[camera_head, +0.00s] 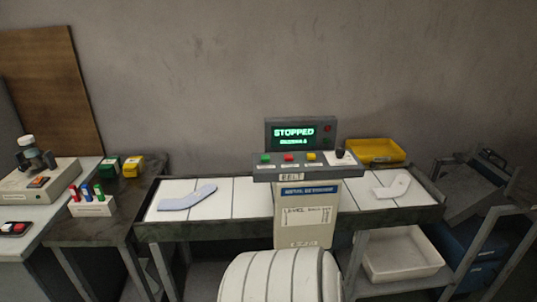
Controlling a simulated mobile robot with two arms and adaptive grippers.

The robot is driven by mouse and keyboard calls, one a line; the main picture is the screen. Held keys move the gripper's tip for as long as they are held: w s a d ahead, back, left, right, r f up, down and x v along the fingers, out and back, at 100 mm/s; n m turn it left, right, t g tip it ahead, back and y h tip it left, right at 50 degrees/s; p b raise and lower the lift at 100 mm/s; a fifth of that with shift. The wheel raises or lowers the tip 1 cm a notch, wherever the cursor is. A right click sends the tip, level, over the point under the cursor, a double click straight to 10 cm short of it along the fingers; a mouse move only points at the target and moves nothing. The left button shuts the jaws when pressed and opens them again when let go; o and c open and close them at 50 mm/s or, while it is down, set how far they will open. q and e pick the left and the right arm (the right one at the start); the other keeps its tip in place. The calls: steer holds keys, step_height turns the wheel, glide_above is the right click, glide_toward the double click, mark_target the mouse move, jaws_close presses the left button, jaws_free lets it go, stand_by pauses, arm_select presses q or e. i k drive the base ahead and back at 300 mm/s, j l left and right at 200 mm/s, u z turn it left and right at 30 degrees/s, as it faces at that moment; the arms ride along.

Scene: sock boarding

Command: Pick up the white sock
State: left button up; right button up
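A white sock (396,187) lies flat on the right part of the belt table, on the pale panels to the right of the control post. A second sock, pale bluish (187,200), lies flat on the left part of the same table (232,200). Nothing touches either sock. Neither of my grippers shows in the head view.
A control box (303,168) with coloured buttons and a "STOPPED" screen (294,132) stands mid-table. A yellow tray (375,151) sits behind the right end, and a white bin (400,253) below. Side tables at left hold small items, including a marker holder (92,207).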

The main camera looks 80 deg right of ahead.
mark_target(401, 186)
steer(key=z, duration=2.3)
